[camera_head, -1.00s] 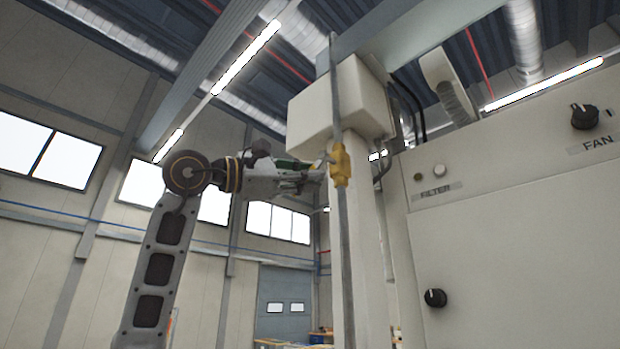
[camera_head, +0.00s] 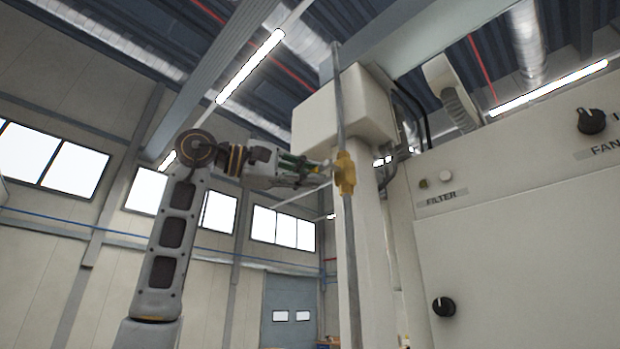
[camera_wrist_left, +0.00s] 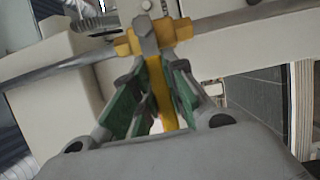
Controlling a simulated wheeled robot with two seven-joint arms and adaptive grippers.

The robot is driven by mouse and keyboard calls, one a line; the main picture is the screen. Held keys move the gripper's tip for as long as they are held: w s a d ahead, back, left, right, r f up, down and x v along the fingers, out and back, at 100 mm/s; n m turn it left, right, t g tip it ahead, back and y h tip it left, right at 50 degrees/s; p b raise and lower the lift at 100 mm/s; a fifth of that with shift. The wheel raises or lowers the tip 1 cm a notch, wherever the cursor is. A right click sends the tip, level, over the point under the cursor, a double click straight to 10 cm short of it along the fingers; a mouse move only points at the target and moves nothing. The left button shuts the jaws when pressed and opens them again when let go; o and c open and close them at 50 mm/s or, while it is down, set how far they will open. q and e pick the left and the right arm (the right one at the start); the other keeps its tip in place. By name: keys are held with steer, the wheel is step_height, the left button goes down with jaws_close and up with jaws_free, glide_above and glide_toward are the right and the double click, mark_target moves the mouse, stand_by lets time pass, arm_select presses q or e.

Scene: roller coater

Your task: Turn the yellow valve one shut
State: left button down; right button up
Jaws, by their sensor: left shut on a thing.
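The yellow valve (camera_head: 345,174) sits on a thin grey upright pipe (camera_head: 351,262) left of the machine. In the left wrist view the yellow valve body (camera_wrist_left: 178,32) spans the pipe, with a grey bolt head at its middle. A yellow handle (camera_wrist_left: 160,85) runs from it toward my wrist, across the line of the pipe. My left gripper (camera_head: 325,172) reaches the valve from the left. In the left wrist view its green-padded fingers (camera_wrist_left: 155,90) are shut around the handle. My right gripper is not in view.
A white box on a column (camera_head: 340,112) stands behind the pipe. The machine panel (camera_head: 530,220) fills the right side, with a FAN knob (camera_head: 590,121), a FILTER button (camera_head: 446,176) and a lower black knob (camera_head: 443,306). Left of the arm is open room.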

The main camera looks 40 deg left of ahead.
arm_select(q)
steer(key=shift+r+m, duration=0.1)
steer(key=shift+m, duration=0.2)
steer(key=c, duration=1.4)
jaws_free()
steer(key=shift+s, duration=0.15)
steer(key=v, duration=1.1)
steer(key=shift+s+a+r, duration=0.15)
steer(key=shift+s+a, duration=0.05)
steer(key=shift+s, duration=0.15)
